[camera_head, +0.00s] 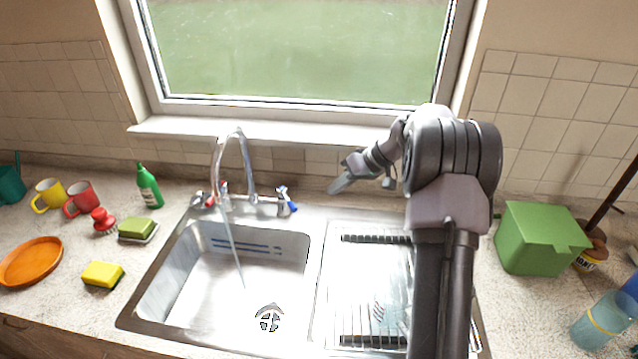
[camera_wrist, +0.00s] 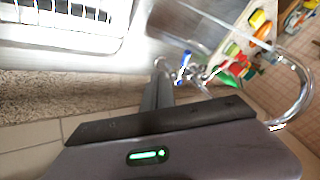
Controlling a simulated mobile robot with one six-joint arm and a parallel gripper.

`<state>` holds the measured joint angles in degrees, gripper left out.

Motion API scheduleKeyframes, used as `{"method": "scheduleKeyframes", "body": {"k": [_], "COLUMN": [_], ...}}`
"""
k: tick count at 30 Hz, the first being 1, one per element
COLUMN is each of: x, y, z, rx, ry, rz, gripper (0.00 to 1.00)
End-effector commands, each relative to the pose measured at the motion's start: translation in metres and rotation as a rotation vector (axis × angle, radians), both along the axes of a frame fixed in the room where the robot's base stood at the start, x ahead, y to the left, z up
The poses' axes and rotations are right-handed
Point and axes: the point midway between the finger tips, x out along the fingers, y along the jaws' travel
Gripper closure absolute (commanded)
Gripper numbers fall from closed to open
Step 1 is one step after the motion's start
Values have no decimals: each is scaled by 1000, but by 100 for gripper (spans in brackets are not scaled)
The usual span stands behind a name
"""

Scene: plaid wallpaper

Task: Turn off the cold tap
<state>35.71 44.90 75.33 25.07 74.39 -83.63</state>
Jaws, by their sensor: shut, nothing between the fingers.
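The cold tap (camera_head: 287,202) has a blue and white handle and stands at the right of the faucet base behind the sink. The hot tap (camera_head: 222,191) with a red handle stands to the left. The curved chrome faucet (camera_head: 243,150) runs a stream of water into the sink basin (camera_head: 190,285). My gripper (camera_head: 336,187) is shut and empty, to the right of the cold tap and apart from it. In the wrist view, my gripper's closed fingers (camera_wrist: 160,66) point toward the blue handle of the cold tap (camera_wrist: 184,64), which lies just right of the tips.
A green bottle (camera_head: 149,186), red mug (camera_head: 80,199), sponge (camera_head: 102,274) and orange plate (camera_head: 31,261) stand left of the sink. The drainer (camera_head: 350,275) is at the right, with a green box (camera_head: 540,237) beyond. The window sill (camera_head: 290,133) runs behind the faucet.

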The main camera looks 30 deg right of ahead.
Motion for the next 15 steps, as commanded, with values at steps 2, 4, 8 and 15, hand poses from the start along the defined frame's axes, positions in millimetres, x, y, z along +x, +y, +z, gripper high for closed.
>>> {"method": "scheduleKeyframes", "body": {"k": [2,4,8,15], "x": [8,14,27,35], "y": [10,17,31,64], "z": [-17,-30,-51,-56], "rx": [1,0,1,0], "ry": [2,3,3,1], "rz": [3,2,3,2], "gripper": [100,100,100,100]}}
